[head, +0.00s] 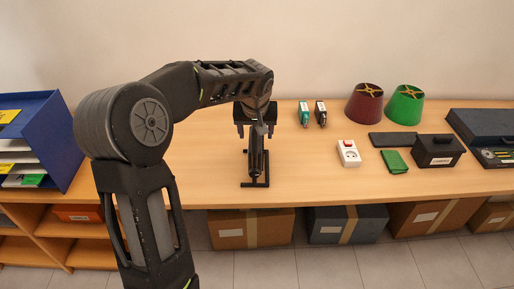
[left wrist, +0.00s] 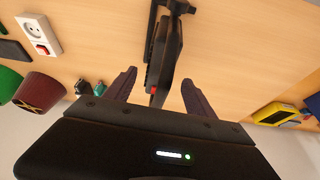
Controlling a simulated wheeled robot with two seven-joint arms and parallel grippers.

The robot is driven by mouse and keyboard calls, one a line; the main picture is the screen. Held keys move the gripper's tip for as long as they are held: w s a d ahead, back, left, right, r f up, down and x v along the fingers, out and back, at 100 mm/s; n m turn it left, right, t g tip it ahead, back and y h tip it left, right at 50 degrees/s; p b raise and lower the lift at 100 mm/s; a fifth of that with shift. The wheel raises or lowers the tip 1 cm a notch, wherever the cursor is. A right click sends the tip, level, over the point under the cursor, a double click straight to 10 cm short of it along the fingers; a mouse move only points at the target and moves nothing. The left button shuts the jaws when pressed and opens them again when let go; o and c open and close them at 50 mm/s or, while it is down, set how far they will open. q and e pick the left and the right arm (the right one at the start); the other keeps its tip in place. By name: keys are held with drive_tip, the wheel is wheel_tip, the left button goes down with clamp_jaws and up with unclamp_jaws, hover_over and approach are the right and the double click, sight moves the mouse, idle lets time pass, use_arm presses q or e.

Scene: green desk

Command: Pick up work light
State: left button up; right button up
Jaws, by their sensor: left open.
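The work light (head: 256,168) is a black, slim lamp standing upright on a dark stand on the wooden desk, near its front edge. In the left wrist view the work light (left wrist: 167,50) shows a dark body with a small red spot, its near end close to the fingertips. My left gripper (head: 256,131) is open above and behind the lamp's upper part in the head view. In the left wrist view the fingers of my left gripper (left wrist: 159,79) are spread on either side of the lamp's near end, with gaps visible. My right gripper is not in view.
Right of the lamp are a white socket box (head: 348,153), a maroon shade (head: 365,104), a green shade (head: 405,106), a green cloth (head: 396,161) and a black box (head: 436,151). A blue shelf rack (head: 62,140) stands left. Cardboard boxes (head: 250,229) sit below the desk.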

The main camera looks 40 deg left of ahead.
use_arm(q)
drive_tip(key=x, duration=0.4)
drive_tip(key=shift+a+p, duration=0.1)
drive_tip(key=shift+p, duration=0.2)
clamp_jaws()
idle(0.7)
idle(0.4)
